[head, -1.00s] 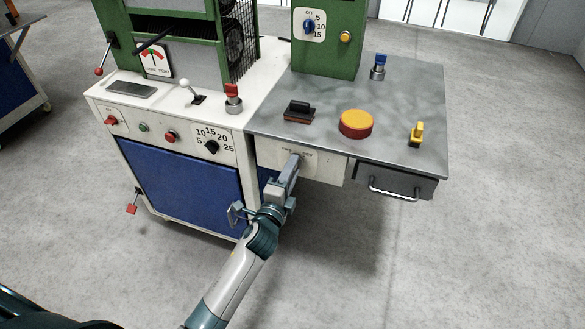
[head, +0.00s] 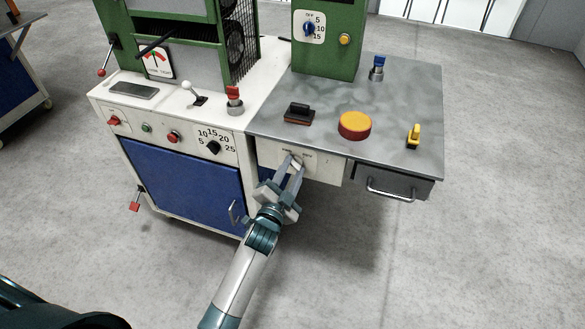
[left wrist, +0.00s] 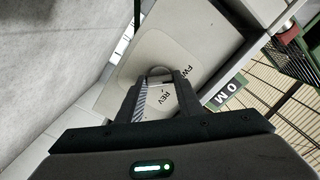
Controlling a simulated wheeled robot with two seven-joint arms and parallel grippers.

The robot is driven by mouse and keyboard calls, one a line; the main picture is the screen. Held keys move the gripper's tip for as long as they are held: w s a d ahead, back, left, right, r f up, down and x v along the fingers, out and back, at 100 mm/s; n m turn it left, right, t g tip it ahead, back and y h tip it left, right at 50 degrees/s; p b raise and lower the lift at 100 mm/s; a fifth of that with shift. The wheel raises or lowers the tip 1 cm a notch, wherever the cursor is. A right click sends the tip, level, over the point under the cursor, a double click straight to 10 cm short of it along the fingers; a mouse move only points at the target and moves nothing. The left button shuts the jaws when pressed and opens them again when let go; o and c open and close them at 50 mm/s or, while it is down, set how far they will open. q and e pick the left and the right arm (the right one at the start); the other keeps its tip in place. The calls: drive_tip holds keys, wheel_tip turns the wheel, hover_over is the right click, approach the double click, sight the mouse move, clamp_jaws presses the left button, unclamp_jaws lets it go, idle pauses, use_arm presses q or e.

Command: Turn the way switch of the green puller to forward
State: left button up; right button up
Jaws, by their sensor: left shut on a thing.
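The way switch (head: 296,161) sits on the cream front panel (head: 325,172) below the grey tabletop of the green machine (head: 328,45). My left gripper (head: 294,164) reaches up to it from below, its two fingers on either side of the knob, shut on it. In the left wrist view, the fingers of my left gripper (left wrist: 160,93) flank the pale knob (left wrist: 160,88). My right gripper is out of view.
On the grey tabletop (head: 410,110) are a black-handled block (head: 298,112), a red-and-yellow button (head: 354,125), a yellow switch (head: 413,136) and a blue-topped knob (head: 376,68). A drawer (head: 395,182) juts out right of the panel. The floor in front is clear.

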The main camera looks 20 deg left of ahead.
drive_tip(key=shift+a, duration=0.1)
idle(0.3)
use_arm(q)
drive_tip(key=o, duration=1.1)
drive_tip(key=s, duration=0.5)
drive_tip(key=s+b, duration=0.1)
drive_tip(key=s, duration=1.1)
drive_tip(key=shift+s+a, duration=0.2)
drive_tip(key=shift+a, duration=0.15)
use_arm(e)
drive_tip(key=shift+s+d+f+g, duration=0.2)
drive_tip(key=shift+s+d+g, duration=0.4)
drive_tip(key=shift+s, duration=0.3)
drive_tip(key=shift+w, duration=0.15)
